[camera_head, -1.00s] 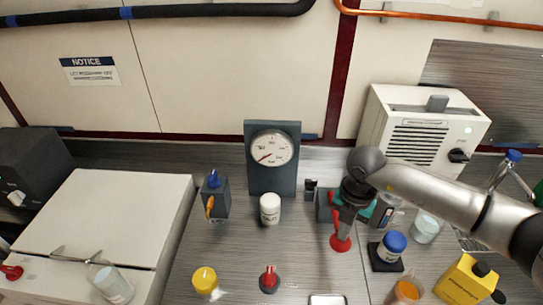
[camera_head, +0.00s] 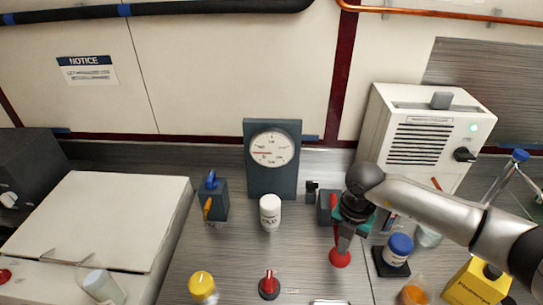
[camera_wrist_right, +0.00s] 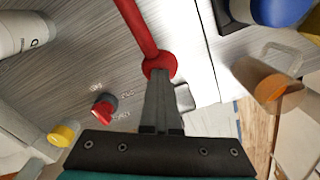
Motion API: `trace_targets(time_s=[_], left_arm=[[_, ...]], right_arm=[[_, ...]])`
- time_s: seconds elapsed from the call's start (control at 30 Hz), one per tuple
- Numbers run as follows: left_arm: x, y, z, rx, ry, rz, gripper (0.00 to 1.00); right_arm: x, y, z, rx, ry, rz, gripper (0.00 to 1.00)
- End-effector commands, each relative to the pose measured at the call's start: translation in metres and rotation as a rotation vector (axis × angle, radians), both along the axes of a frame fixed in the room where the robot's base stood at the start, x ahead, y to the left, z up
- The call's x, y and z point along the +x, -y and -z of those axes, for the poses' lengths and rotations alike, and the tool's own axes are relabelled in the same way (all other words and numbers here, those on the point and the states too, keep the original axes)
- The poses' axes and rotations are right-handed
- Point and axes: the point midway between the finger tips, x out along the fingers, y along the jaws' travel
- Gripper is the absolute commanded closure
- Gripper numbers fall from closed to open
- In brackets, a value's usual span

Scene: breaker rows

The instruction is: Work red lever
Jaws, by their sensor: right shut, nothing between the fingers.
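The red lever (camera_head: 335,230) runs from a dark grey box (camera_head: 325,207) towards me and ends in a round red knob (camera_head: 340,257). In the right wrist view the lever (camera_wrist_right: 138,28) enters at the top and its knob (camera_wrist_right: 160,66) sits right at my fingertips. My right gripper (camera_head: 344,246) is shut with nothing between its fingers. Its tips (camera_wrist_right: 160,76) overlap the knob's near side; whether they touch it I cannot tell. The gripper hides part of the lever and box in the head view. My left gripper is not in view.
A gauge (camera_head: 272,185) stands behind a white bottle (camera_head: 270,212). A blue-capped jar (camera_head: 398,248) and an orange beaker (camera_head: 414,292) stand to the right. A red rotary knob (camera_head: 269,284) and a yellow knob (camera_head: 202,286) are in front.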

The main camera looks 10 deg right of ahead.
Motion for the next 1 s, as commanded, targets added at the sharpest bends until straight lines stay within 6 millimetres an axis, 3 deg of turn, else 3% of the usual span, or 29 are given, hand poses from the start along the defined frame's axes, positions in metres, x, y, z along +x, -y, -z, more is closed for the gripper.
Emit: trace_targets(time_s=[0.13, 0.47, 1.0], left_arm=[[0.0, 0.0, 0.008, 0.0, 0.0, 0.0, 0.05], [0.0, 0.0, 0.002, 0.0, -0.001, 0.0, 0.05], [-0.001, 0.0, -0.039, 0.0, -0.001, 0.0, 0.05]], right_arm=[[0.003, 0.001, 0.009, -0.002, 0.009, 0.003, 1.0], [0.003, 0.001, 0.002, -0.003, 0.01, 0.003, 1.0], [0.002, 0.001, -0.046, -0.001, 0.006, 0.002, 1.0]])
